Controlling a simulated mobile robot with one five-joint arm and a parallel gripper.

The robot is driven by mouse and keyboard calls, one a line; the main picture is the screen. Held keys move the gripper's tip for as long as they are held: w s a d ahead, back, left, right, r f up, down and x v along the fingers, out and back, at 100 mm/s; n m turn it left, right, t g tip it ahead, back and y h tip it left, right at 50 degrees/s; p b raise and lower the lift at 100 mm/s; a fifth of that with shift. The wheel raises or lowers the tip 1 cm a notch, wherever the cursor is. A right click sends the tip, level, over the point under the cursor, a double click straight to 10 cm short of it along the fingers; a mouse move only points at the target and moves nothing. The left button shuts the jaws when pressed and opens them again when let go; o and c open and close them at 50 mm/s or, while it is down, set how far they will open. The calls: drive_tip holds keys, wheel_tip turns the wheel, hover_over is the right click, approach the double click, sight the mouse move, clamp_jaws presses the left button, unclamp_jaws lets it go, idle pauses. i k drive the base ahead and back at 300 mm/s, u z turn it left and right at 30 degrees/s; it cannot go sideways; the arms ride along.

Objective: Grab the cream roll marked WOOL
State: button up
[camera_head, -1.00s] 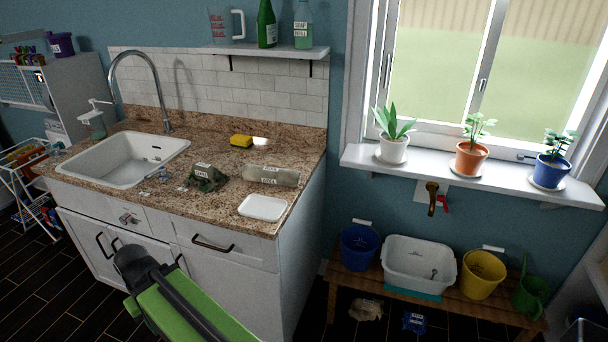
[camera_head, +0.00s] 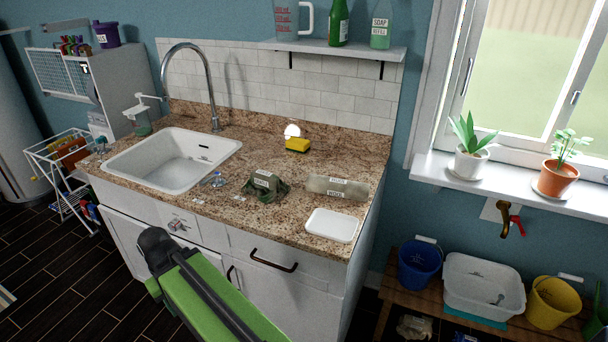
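The cream roll (camera_head: 337,187) lies on its side on the speckled countertop (camera_head: 290,215), toward the right end. It is a pale greyish-cream cylinder with small labels that seem to read WOOL, on its top and front. My green arm (camera_head: 215,295) reaches up from the bottom of the view, in front of the cabinet doors. Its dark joint is well left of and nearer than the roll. My gripper's fingers do not show.
A dark green labelled crumpled cloth (camera_head: 266,186) lies left of the roll, a white tray (camera_head: 331,225) in front and a yellow sponge (camera_head: 297,145) behind. The white sink (camera_head: 172,160) is at left. A shelf (camera_head: 340,50) overhangs the back. A bench with buckets (camera_head: 419,263) stands right.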

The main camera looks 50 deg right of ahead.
sight(345, 189)
drive_tip(key=i, duration=1)
drive_tip(key=z, duration=0.1)
